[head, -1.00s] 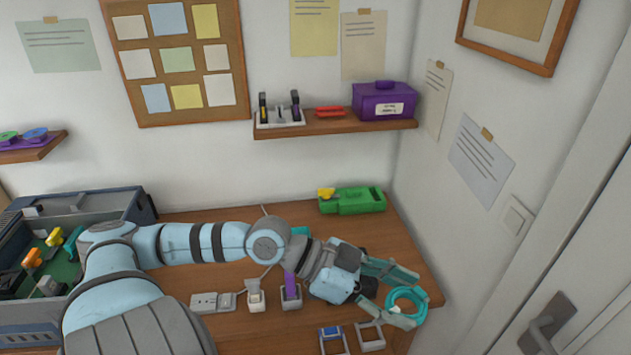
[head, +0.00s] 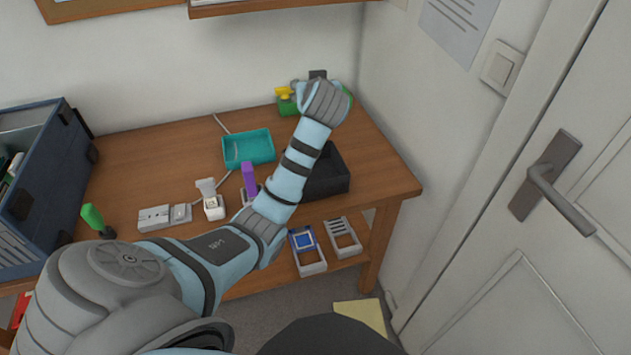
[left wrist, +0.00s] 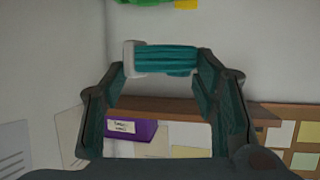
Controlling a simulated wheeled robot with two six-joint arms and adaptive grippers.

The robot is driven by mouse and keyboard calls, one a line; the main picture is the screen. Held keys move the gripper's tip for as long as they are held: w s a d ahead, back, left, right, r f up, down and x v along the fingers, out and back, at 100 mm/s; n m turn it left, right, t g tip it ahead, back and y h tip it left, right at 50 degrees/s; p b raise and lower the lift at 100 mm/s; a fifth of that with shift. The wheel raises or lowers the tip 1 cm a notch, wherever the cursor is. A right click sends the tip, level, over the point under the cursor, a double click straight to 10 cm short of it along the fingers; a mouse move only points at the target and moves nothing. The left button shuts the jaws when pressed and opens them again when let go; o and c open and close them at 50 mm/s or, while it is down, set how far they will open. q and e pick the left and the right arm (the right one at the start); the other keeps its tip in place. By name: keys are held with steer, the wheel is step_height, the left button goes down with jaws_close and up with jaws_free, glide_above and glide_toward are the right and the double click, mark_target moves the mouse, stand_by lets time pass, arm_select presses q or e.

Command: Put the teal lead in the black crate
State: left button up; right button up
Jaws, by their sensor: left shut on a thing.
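The teal lead (left wrist: 168,60), a coiled bundle with a white end piece, is between the fingertips of my left gripper (left wrist: 160,68) in the left wrist view. The gripper is shut on it, off the table. In the head view my left arm reaches to the back right of the table, and its wrist hides the fingers and the lead. The black crate (head: 328,175) stands on the right of the table, below the wrist in the picture and partly hidden by my forearm. My right gripper is not in view.
A teal tray (head: 248,148) lies left of the crate. A green case (head: 287,106) with a yellow part stands at the back, partly behind my wrist. White sockets (head: 165,216) and a purple-topped holder (head: 249,180) are near the front. A blue-grey toolbox (head: 45,190) is at left.

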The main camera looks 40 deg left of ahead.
arm_select(q)
steer(key=shift+s+d+f+n+g+y+b, duration=0.1)
steer(key=shift+s+d+n+g+y+b, duration=0.15)
steer(key=shift+n+g+y, duration=0.2)
steer(key=shift+s+d+f+n+g+y+b, duration=0.15)
steer(key=shift+n+g+y+b, duration=0.2)
steer(key=shift+n+g, duration=0.2)
step_height(320, 180, down, 20)
steer(key=b, duration=0.5)
steer(key=shift+s+a+r, duration=0.15)
steer(key=shift+r, duration=0.1)
steer(key=shift+f+b, duration=0.45)
steer(key=shift+b, duration=0.05)
steer(key=o, duration=1.2)
steer(key=shift+s+f, duration=0.1)
steer(key=shift+s, duration=0.05)
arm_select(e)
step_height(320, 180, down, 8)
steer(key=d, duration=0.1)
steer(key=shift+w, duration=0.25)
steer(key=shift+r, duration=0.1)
